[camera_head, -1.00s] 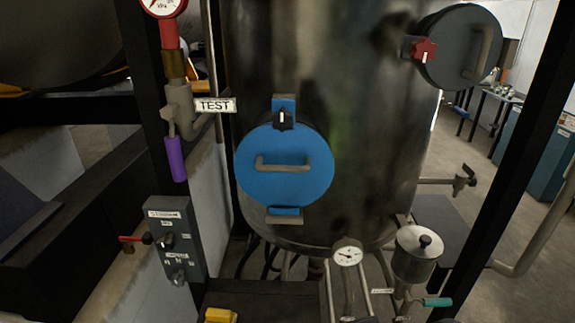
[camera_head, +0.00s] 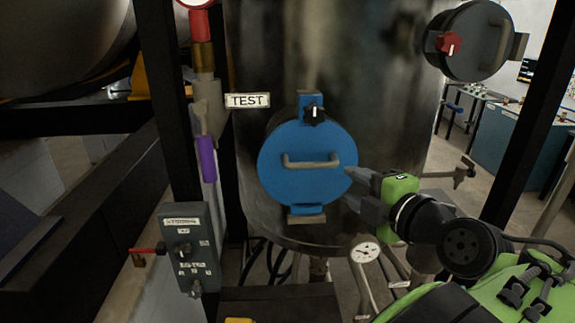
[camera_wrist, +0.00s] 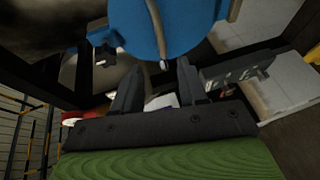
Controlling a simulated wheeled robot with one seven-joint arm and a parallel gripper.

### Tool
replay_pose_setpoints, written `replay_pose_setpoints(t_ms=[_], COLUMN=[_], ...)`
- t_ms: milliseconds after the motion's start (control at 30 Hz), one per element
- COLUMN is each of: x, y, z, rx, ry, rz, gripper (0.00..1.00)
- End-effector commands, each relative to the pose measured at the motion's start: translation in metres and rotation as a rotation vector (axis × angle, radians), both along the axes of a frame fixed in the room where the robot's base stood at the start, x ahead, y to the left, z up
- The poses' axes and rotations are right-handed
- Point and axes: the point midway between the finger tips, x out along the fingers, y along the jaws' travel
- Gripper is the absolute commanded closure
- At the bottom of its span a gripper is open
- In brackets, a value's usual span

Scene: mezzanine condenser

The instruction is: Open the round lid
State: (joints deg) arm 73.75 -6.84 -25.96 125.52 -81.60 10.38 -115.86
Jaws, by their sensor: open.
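The round blue lid (camera_head: 305,186) is on the front of the large metal tank and looks shut. A grey bar handle (camera_head: 312,164) crosses its middle, and a black knob (camera_head: 314,113) with a white mark sits on the blue bracket above. My gripper (camera_head: 350,187) is at the lid's lower right edge, open and empty, its fingers pointing left. From this view I cannot tell its depth gap to the lid. In the wrist view the blue lid (camera_wrist: 190,32) and its handle (camera_wrist: 155,22) lie beyond my open fingers (camera_wrist: 160,68).
A dark round hatch (camera_head: 483,42) with a red knob (camera_head: 448,43) is on the tank's upper right. A grey control box (camera_head: 188,250) with a red lever stands lower left. A gauge (camera_head: 364,253) and pipes are below the lid. Black posts flank the tank.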

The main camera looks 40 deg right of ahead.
Motion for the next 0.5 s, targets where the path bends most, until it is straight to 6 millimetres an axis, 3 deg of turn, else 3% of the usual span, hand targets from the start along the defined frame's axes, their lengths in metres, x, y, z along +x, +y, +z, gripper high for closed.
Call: replay_pose_setpoints(t_ms=[500], x=[0.115], y=[-0.021], z=[-0.017], rx=[0.007], ry=[0.003], rz=[0.006], gripper=[0.58])
